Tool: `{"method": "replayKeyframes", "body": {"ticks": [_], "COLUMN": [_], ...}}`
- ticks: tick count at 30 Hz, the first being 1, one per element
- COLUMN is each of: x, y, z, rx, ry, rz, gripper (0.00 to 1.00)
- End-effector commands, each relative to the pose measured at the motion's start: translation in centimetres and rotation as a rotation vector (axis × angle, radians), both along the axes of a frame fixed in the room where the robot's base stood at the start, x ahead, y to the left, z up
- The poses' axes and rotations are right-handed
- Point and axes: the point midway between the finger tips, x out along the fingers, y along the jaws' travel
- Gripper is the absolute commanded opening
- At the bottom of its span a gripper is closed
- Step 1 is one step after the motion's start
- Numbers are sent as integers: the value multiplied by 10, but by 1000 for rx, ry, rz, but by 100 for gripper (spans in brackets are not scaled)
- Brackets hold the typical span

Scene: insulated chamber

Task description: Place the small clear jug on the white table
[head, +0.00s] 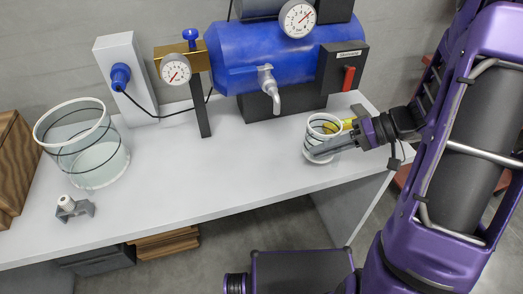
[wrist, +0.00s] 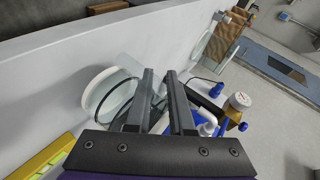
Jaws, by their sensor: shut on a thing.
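The small clear jug (head: 318,152), with a white rim and dark bands, is upright at the right part of the white table (head: 235,165). I cannot tell whether its base touches the top. My gripper (head: 328,146) comes in from the right and is shut on the jug, its fingers at the jug's side. A yellow part (head: 346,124) shows just behind the fingers. In the wrist view, the jug's white rim (wrist: 93,82) shows left of the fingers (wrist: 163,90), which partly hide the jug.
A larger clear jug (head: 95,160) and a small grey fitting (head: 72,208) stand on the table's left. A blue tank (head: 235,60) with a tap (head: 268,85) and gauges stands at the back. The table's middle is clear. Wooden boxes (head: 12,165) are at far left.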

Motion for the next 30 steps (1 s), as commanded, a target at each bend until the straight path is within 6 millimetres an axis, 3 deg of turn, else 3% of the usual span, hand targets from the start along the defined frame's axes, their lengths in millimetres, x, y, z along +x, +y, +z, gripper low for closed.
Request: {"method": "replayKeyframes", "body": {"ticks": [6, 12, 21, 25, 30], "x": [4, 8, 10, 10, 10], "y": [61, 95, 120, 117, 117], "z": [0, 0, -2, -28, -36], "rx": [1, 0, 0, 0, -1], "ry": [-1, -1, 1, 5, -1], "rz": [6, 2, 2, -1, -1], "gripper": [0, 0, 0, 0, 0]}}
